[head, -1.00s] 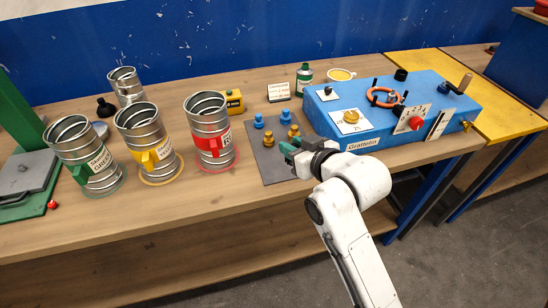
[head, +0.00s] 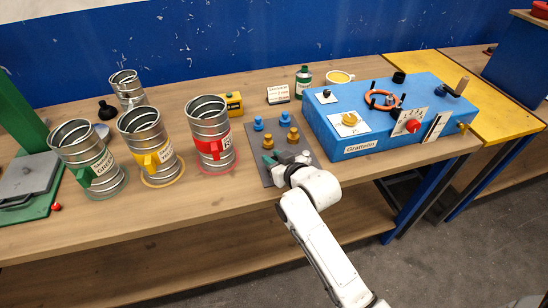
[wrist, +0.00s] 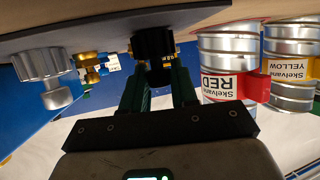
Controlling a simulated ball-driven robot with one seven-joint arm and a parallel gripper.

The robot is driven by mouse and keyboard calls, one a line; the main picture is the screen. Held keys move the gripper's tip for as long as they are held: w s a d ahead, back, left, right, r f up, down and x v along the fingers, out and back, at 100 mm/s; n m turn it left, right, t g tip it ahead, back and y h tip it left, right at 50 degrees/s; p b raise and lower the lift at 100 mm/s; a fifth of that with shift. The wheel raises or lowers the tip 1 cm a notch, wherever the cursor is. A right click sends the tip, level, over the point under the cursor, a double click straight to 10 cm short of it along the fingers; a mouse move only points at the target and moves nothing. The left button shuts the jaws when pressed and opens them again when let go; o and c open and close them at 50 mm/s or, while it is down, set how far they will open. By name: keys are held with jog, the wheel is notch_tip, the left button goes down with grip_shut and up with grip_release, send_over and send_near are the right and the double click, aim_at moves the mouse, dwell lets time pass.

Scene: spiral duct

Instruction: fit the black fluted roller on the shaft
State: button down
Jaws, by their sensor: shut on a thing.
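The black fluted roller (wrist: 153,45) is between my gripper's green fingers in the wrist view, close to the dark grey mat. My gripper (wrist: 158,84) is shut on it. In the head view my gripper (head: 271,160) is over the front of the mat (head: 264,177), and the roller cannot be made out there. The blue Grattolin machine (head: 365,147) stands to the right. It carries a small black part on a white plate (head: 326,95), a gold fluted knob (head: 350,118) and a red knob (head: 413,125). I cannot tell which part is the shaft.
Blue rollers (head: 258,124) and gold rollers (head: 293,135) stand on the mat. A silver knob (wrist: 45,78) stands beside my gripper. Cans with red (head: 213,147), yellow (head: 151,160) and green (head: 89,172) labels stand left. Bare wood lies in front of the machine.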

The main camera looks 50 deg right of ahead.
jog(key=shift+f, duration=0.15)
jog(key=c, duration=0.9)
grip_release()
jog(key=shift+o, duration=0.2)
jog(key=b+v, duration=0.1)
jog(key=v, duration=1.1)
jog(key=s+a+f+n+g+y, duration=0.1)
jog(key=s+a+f+g+y, duration=0.1)
jog(key=s+a+f+g, duration=0.3)
jog(key=s+a+f+n+g+y, duration=0.2)
jog(key=s+a+f+g, duration=0.4)
jog(key=s+f, duration=0.3)
jog(key=shift+s+a+g, duration=0.2)
jog(key=shift+s+g, duration=0.1)
jog(key=shift+s, duration=0.75)
